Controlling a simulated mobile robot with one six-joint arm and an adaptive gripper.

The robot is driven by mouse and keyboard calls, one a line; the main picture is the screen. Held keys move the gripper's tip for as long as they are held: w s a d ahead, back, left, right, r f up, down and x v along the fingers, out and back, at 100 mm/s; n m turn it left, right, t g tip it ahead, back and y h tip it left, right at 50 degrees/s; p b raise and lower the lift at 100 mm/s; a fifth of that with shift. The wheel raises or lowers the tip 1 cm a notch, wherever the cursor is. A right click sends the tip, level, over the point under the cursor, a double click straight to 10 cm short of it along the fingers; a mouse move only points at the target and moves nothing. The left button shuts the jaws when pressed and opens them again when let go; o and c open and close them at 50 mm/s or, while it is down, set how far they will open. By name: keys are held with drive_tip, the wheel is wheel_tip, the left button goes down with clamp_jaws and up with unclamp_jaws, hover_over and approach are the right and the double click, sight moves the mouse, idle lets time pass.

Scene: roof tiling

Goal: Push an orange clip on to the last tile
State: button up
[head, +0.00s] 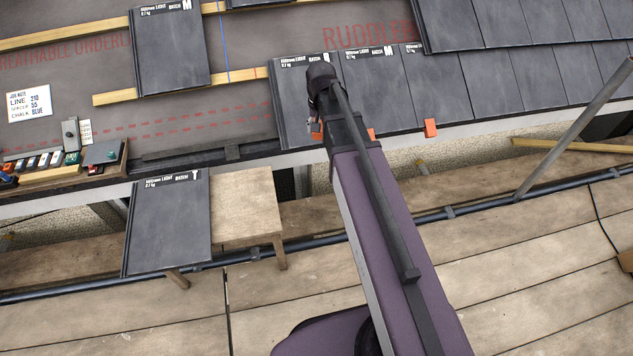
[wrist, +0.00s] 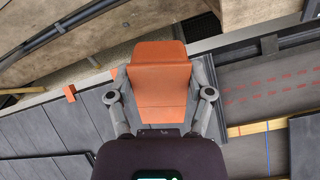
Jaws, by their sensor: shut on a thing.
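My gripper (wrist: 162,90) is shut on an orange clip (wrist: 160,58), which fills the space between the fingers in the wrist view. In the head view a bit of orange (head: 316,131) shows beside my wrist; my arm hides most of the gripper. The leftmost dark tile (head: 291,112) of the lower row lies just left of my wrist, its lower edge near the held clip. I cannot tell whether the clip touches it. Further right along the row's lower edge sit an orange clip (head: 430,127) and another (head: 371,134), partly hidden by my arm.
A loose tile (head: 168,225) lies on a wooden bench (head: 245,205) below the eaves. Another tile (head: 170,50) rests on the battens at upper left. A tool tray (head: 75,170) and a job note (head: 29,103) are at left. A diagonal grey pole (head: 572,130) stands at right.

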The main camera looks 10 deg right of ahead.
drive_tip(key=shift+a+f, duration=0.1)
drive_tip(key=shift+a, duration=0.05)
drive_tip(key=shift+f, duration=0.15)
drive_tip(key=w+f+n+t+b, duration=0.1)
drive_tip(key=w+f+t+b, duration=0.2)
drive_tip(key=f+b, duration=1.5)
drive_tip(key=w+a+f+n+t+b, duration=0.1)
drive_tip(key=w+f+n+t+b, duration=0.1)
drive_tip(key=f+b, duration=1.7)
drive_tip(key=w+t+b, duration=0.1)
drive_tip(key=w+b, duration=0.1)
drive_tip(key=b, duration=0.1)
drive_tip(key=shift+w+a+n, duration=0.15)
drive_tip(key=shift+w+n, duration=0.15)
drive_tip(key=shift+w, duration=0.05)
drive_tip(key=shift+w, duration=0.1)
drive_tip(key=w+b, duration=0.1)
drive_tip(key=w, duration=0.8)
drive_tip(key=shift+w+f, duration=0.35)
drive_tip(key=shift+f, duration=0.1)
drive_tip(key=shift+w+r+p, duration=0.45)
drive_tip(key=shift+w, duration=0.25)
idle(1.2)
